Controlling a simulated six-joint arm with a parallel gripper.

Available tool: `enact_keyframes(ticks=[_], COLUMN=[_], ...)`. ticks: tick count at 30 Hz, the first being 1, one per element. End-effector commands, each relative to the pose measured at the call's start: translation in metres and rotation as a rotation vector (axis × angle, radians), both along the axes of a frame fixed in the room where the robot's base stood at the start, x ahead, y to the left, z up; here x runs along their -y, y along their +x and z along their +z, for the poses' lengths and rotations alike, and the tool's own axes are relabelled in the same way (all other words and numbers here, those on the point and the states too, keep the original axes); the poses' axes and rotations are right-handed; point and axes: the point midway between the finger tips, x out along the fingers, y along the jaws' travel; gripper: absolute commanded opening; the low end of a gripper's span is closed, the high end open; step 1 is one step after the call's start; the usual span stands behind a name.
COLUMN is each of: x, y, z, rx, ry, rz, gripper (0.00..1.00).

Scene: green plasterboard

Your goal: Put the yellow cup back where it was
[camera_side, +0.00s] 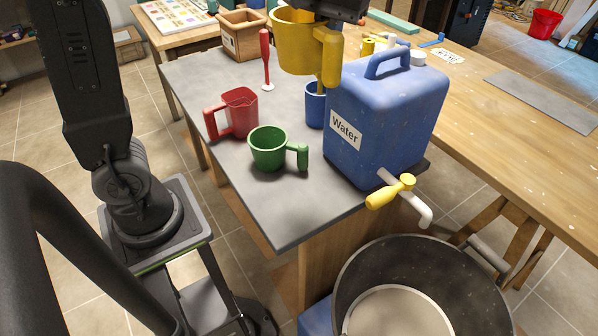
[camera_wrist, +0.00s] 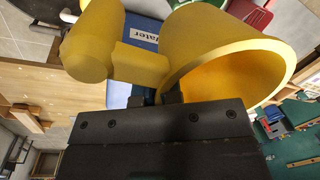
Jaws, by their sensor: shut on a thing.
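The yellow cup (camera_side: 292,45) is held up in the air above the back part of the grey tabletop (camera_side: 300,215), left of the blue water canister (camera_side: 385,115). My gripper (camera_side: 335,12) is at the top edge of the side view and is shut on the cup. In the wrist view, the yellow cup (camera_wrist: 222,50) fills the upper right, its open mouth facing right and down in the picture. Its thick handle (camera_wrist: 90,45) is at the left. My jaws (camera_wrist: 160,97) close on the part between handle and body. The cup hides part of the table behind it.
A red cup (camera_side: 240,112) and a green cup (camera_side: 268,150) stand on the table. A blue cup (camera_side: 314,108) stands beside the canister. A red tool (camera_side: 265,60) stands upright near a wooden box (camera_side: 243,38). The canister's yellow tap (camera_side: 390,192) overhangs a dark bin (camera_side: 350,275).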

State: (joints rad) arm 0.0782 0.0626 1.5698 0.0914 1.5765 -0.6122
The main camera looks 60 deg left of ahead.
Motion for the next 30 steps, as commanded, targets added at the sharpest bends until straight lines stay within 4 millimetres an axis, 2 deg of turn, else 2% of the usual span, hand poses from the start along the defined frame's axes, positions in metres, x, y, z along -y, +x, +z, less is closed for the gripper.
enact_keyframes(ticks=[3, 7, 11, 18, 21, 30], x=[0.01, 0.009, 0.009, 0.009, 0.009, 0.009], y=[-0.015, -0.015, -0.015, -0.015, -0.014, -0.014], z=[0.0, -0.035, -0.081, -0.178, -0.207, -0.258], rx=[-0.001, -0.008, -0.011, -0.013, -0.01, -0.006], ry=[0.006, 0.006, 0.006, 0.008, 0.007, 0.006], rz=[0.097, 0.103, 0.102, 0.101, 0.101, 0.101], gripper=[0.0, 0.0, 0.0, 0.0, 0.0, 0.0])
